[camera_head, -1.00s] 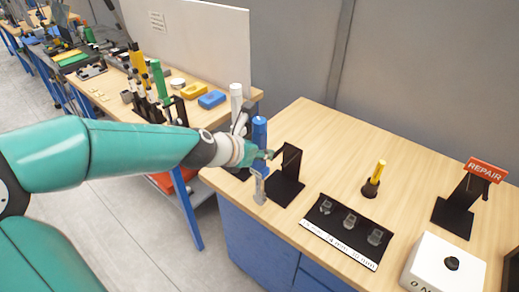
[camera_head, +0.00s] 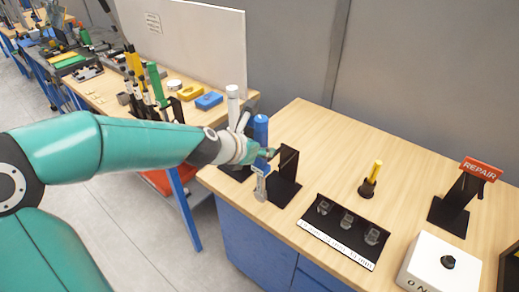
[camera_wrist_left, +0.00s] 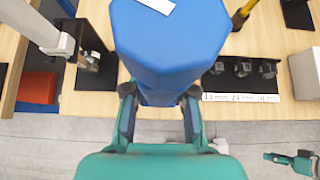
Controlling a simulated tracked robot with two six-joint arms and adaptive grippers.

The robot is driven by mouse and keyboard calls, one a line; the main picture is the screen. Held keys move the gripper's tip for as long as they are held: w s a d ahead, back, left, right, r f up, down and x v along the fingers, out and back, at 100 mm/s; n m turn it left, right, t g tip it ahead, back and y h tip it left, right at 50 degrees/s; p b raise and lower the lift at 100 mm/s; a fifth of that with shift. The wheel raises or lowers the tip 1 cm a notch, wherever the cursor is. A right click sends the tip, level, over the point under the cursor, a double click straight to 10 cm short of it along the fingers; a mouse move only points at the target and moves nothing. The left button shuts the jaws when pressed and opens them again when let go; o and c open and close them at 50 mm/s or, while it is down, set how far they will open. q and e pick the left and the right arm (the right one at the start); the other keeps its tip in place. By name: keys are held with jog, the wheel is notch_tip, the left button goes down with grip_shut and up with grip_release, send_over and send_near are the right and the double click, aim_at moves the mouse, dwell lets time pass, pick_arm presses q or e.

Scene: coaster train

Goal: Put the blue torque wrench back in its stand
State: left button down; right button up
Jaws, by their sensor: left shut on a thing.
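The blue torque wrench (camera_head: 261,131) is upright in my left gripper (camera_head: 262,158), at the left front of the wooden bench. Its grey lower end (camera_head: 260,187) hangs beside a black stand (camera_head: 288,175). In the left wrist view the wrench's blue body (camera_wrist_left: 170,45) fills the middle, and the fingers of my left gripper (camera_wrist_left: 160,112) close on it from both sides. A white-grey wrench (camera_head: 233,105) stands behind in another black stand, which also shows in the left wrist view (camera_wrist_left: 95,80). Whether the blue wrench touches its stand is unclear.
A REPAIR sign (camera_head: 480,168) and a white box (camera_head: 440,265) are at the right. Bare wood (camera_head: 325,150) lies between.

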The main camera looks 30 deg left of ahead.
pick_arm(q)
jog(key=shift+w+r, duration=0.15)
jog(key=shift+w, duration=0.8)
jog(key=shift+w+d+p, duration=0.2)
jog(key=shift+w+p, duration=0.7)
jog(key=shift+w, duration=1.45)
jog(key=shift+w+d+p, duration=0.1)
jog(key=shift+w+p, duration=0.45)
jog(key=shift+w, duration=0.4)
jog(key=shift+f+b, duration=0.85)
dwell(0.4)
jog(key=c, duration=1)
grip_release()
jog(key=shift+s, duration=0.1)
jog(key=shift+o, duration=0.7)
jog(key=shift+f, duration=0.15)
